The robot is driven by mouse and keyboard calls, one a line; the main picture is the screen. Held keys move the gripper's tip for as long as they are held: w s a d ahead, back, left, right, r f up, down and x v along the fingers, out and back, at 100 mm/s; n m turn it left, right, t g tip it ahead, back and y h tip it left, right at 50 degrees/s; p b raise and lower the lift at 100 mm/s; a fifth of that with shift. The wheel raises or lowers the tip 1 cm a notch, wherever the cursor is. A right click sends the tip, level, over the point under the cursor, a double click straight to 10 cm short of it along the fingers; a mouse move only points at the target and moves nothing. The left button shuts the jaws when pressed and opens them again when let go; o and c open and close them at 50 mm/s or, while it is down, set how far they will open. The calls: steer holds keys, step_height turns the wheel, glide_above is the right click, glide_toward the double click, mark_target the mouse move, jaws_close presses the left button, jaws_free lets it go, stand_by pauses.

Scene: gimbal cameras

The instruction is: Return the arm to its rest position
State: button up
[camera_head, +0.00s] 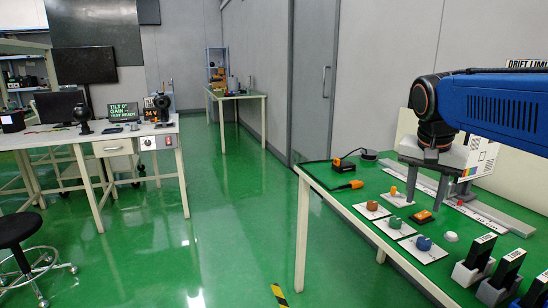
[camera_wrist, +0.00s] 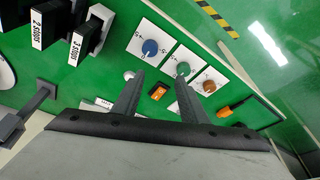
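My arm reaches in from the right in the head view as a blue link with a black wrist. My gripper (camera_head: 427,194) points down above the green-topped bench (camera_head: 336,189). In the wrist view my gripper (camera_wrist: 160,72) has its two grey fingers apart, with nothing held between them. An orange switch (camera_wrist: 157,92) shows in the gap, on the bench below. It also shows in the head view (camera_head: 422,216), near the fingers. Whether the fingertips touch anything is hard to tell.
Blue (camera_head: 424,243), green (camera_head: 395,222) and orange (camera_head: 372,205) knobs sit on white plates close to the gripper. Black upright blocks with white labels (camera_head: 474,258) stand at the bench's near right. A white button (camera_head: 451,237) lies between.

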steer(key=s+a+f+n+t+y, duration=0.1)
steer(key=s+a+f+n, duration=0.2)
steer(key=s+f, duration=0.5)
steer(key=s+a+f+n+t+y, duration=0.1)
steer(key=s+a+f+n, duration=0.3)
steer(key=s+f, duration=0.5)
steer(key=shift+s+f+n, duration=0.15)
steer(key=shift+s+n, duration=0.5)
steer(key=shift+n, duration=0.25)
stand_by(0.4)
